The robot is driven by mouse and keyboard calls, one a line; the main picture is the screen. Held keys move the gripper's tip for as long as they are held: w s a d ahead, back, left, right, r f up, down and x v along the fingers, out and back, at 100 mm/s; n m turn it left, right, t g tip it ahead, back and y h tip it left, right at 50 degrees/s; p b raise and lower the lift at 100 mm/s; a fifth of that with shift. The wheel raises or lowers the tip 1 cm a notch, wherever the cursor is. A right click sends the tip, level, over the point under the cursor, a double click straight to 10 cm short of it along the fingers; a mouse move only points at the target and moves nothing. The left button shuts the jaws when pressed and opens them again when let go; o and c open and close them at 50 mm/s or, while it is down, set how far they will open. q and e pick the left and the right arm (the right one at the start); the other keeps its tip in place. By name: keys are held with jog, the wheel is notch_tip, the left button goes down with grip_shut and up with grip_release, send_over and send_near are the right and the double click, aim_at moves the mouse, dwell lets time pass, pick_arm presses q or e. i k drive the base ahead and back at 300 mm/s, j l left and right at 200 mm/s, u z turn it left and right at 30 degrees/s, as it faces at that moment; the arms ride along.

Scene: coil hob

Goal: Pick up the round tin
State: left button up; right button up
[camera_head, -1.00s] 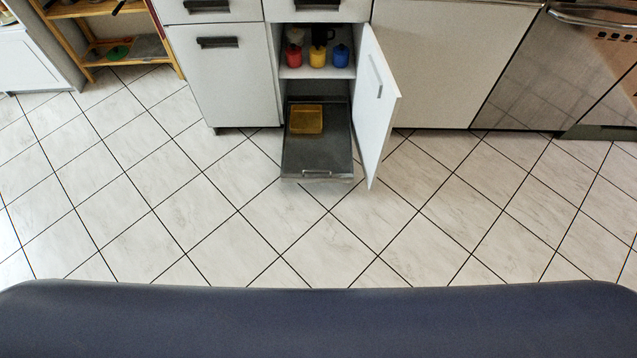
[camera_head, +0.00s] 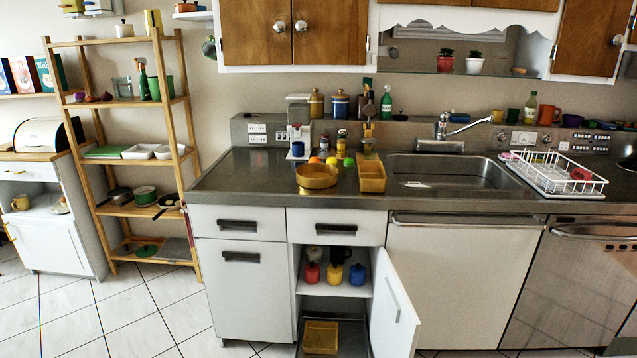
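The round tin (camera_head: 317,178) is a shallow, amber-coloured round dish on the steel counter, left of the sink. A rectangular amber tin (camera_head: 372,178) stands close to its right. Another rectangular amber tin (camera_head: 320,338) lies in the pulled-out tray low in the open cabinet. Neither of my grippers shows in the head view.
An open cabinet door (camera_head: 393,305) juts out below the counter. Small fruits (camera_head: 333,161) lie behind the round tin. The sink (camera_head: 455,174) and a white dish rack (camera_head: 555,172) are to the right. The counter's left part (camera_head: 245,175) is clear.

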aim_at(313, 175)
jog(key=z, duration=0.25)
jog(key=i+j+z, duration=0.25)
jog(key=j+z, duration=0.3)
jog(key=i+j+z, duration=0.25)
jog(key=j, duration=0.2)
jog(key=j+z, duration=0.25)
jog(key=j, duration=0.15)
jog(key=k, duration=0.05)
